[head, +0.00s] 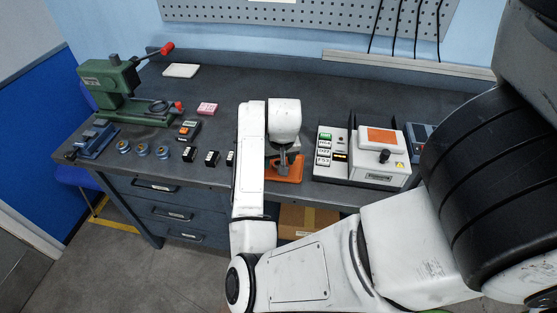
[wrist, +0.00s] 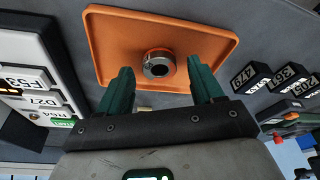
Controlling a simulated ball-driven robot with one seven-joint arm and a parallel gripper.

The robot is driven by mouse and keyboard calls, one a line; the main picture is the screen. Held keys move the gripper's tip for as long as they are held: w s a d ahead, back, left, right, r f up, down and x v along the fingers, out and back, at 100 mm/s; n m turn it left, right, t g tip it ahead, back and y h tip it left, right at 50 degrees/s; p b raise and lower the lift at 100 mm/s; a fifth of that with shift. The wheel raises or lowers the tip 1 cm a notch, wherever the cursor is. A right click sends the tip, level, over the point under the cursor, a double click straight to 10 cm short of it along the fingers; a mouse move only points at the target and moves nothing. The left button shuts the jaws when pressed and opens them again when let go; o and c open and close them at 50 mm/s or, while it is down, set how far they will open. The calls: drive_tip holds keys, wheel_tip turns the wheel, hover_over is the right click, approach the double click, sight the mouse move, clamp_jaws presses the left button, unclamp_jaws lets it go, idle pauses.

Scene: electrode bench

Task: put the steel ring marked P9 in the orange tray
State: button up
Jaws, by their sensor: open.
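The orange tray (wrist: 112,38) lies on the bench below my gripper. It also shows in the head view (head: 292,174), partly covered by my arm. A steel ring (wrist: 149,66) with a dark hole lies in the tray; I cannot read a mark on it. My gripper (wrist: 160,72) is open, its two green fingers apart with the ring seen between and just beyond their tips. Nothing is held. In the head view my gripper (head: 284,164) is over the tray, and the ring is hidden there.
Three small round blue-and-metal pieces (head: 143,150) stand at the bench's left front. Black labelled blocks (head: 212,158) stand left of the tray. A white device with labelled buttons (head: 376,164) stands close on its right. A green press (head: 112,85) is at the back left.

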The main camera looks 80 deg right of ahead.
drive_tip(key=v, duration=1.1)
drive_tip(key=s+a+f+n, duration=0.1)
drive_tip(key=a+f+n, duration=0.3)
drive_tip(key=a, duration=0.4)
drive_tip(key=s+a+f+n+y, duration=0.1)
drive_tip(key=s+a+f+n, duration=0.1)
drive_tip(key=a+f, duration=0.5)
drive_tip(key=s+a+f+n+y, duration=0.1)
drive_tip(key=a+f+n, duration=0.4)
drive_tip(key=a, duration=0.5)
drive_tip(key=shift+s+a+f+n, duration=0.3)
drive_tip(key=shift+s+f, duration=0.1)
drive_tip(key=shift+f, duration=0.2)
